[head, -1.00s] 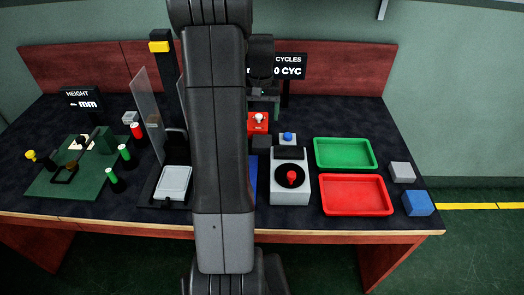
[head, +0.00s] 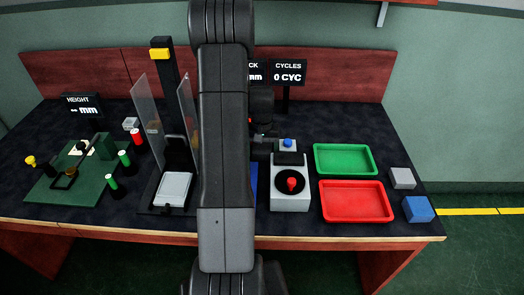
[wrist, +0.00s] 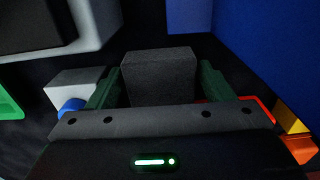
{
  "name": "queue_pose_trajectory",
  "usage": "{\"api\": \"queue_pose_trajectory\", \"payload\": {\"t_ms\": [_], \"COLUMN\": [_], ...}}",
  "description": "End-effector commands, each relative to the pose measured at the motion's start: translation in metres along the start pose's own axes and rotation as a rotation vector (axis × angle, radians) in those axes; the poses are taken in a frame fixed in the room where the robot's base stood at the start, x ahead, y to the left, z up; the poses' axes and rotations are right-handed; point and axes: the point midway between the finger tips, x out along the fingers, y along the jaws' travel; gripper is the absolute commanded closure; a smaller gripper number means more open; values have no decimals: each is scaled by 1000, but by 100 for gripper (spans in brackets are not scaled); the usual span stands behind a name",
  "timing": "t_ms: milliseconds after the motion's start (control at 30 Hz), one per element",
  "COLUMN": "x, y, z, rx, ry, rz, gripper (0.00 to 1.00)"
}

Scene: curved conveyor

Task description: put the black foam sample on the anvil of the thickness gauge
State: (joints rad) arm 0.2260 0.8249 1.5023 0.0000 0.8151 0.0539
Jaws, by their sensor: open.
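The black foam sample (wrist: 158,78) is a dark block between the green fingers of my gripper (wrist: 160,70) in the wrist view. One finger stands on either side of it, open and close to its faces; contact cannot be told. In the head view my gripper (head: 262,118) is partly behind my arm, beside the box with the blue button, and the sample is hidden there.
Close right of my gripper are the blue-button box (head: 287,146) and a grey device with a red knob (head: 290,199). Green (head: 345,174) and red (head: 385,218) trays lie further right. Left of my arm stand clear panels (head: 150,110) and a yellow-topped column (head: 163,85).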

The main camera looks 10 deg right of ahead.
Motion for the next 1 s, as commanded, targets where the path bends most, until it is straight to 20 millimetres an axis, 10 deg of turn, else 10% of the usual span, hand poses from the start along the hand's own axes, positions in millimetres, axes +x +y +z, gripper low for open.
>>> {"api": "queue_pose_trajectory", "payload": {"t_ms": [233,500,767,1000], "x": [2,2,-6,-51], "y": [0,0,0,0], "z": [0,0,-1,-1], "rx": [0,0,0,0], "ry": [1,1,2,7], "rz": [0,0,0,0], "gripper": [25,62,62,62]}}
